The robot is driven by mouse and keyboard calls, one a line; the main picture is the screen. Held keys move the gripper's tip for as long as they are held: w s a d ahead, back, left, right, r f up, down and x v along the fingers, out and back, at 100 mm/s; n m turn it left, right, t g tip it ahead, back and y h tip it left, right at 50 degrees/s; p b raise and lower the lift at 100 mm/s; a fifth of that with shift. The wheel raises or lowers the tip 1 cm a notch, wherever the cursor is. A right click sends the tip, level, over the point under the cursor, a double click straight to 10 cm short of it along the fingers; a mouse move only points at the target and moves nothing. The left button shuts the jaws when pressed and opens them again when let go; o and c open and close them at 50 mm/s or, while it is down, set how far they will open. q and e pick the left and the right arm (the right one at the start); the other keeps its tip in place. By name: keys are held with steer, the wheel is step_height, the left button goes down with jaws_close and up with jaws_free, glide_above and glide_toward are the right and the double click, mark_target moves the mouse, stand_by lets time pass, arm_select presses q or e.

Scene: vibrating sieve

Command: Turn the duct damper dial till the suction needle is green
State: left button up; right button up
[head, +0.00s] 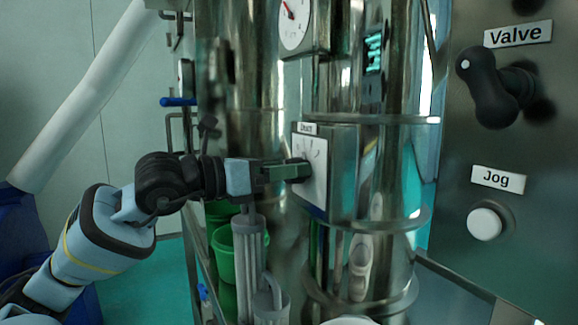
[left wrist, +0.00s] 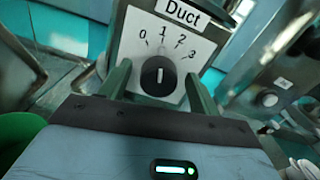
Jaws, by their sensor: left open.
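The black duct damper dial (left wrist: 159,77) sits on a white plate marked Duct, with the numbers 0 to 3. Its white mark points up, close to the 1. The duct box (head: 342,172) also shows in the head view, where my gripper partly covers its face. My left gripper (head: 298,171) reaches the dial from the left. In the left wrist view its two green fingers stand open on either side of the dial; I cannot tell whether they touch it. A round white gauge (head: 294,24) with a red needle is cut by the top edge; no green zone is readable.
Shiny steel cylinders with flanges (head: 405,217) surround the duct box. A panel at the right carries a black Valve handle (head: 490,88) and a white Jog button (head: 485,223). Green buckets (head: 224,250) stand low behind my left arm.

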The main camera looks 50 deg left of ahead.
arm_select(q)
steer(key=shift+w+d, duration=0.2)
steer(key=shift+w, duration=0.5)
arm_select(e)
steer(key=shift+w+r, duration=0.1)
arm_select(q)
steer(key=c, duration=1)
steer(key=shift+f+m+b, duration=0.2)
steer(key=shift+m+b, duration=1.2)
steer(key=shift+m, duration=0.1)
steer(key=shift+r+m+b, duration=0.1)
steer(key=shift+m+b, duration=0.9)
steer(key=shift+m, duration=0.2)
arm_select(e)
steer(key=f, duration=0.2)
steer(key=s+f, duration=0.1)
steer(key=f, duration=0.2)
arm_select(q)
steer(key=shift+m, duration=0.3)
